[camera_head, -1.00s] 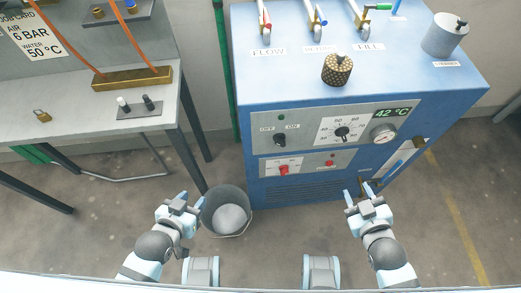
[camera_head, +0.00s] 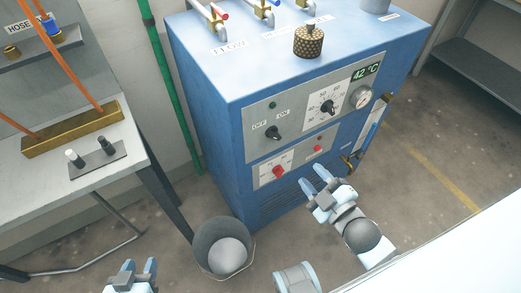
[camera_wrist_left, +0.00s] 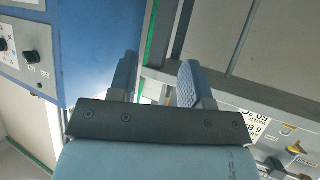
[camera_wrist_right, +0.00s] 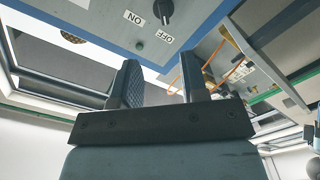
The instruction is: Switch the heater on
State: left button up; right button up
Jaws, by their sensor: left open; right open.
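The heater is a blue cabinet (camera_head: 205,120) with a grey control panel on its front. Its black switch knob (camera_head: 272,132) sits between the OFF and ON labels, below a dark green lamp (camera_head: 272,105). The knob shows upside down in the right wrist view (camera_wrist_right: 163,11). My right gripper (camera_head: 315,186) is open and empty, in front of the cabinet, lower and to the right of the knob, apart from it. My left gripper (camera_head: 140,266) is open and empty at the bottom left, away from the cabinet.
A bucket (camera_head: 208,240) stands on the floor left of the cabinet. A workbench (camera_head: 125,146) is at left.

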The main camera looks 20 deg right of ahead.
aim_at(277, 139)
jog(key=w+a, duration=0.1)
jog(key=w, duration=0.3)
jog(key=w+b, duration=0.1)
jog(key=w, duration=0.4)
jog(key=w+a, duration=0.1)
jog(key=w, duration=0.3)
jog(key=shift+w+a+f, duration=0.1)
jog(key=shift+w+a, duration=0.25)
grip_shut()
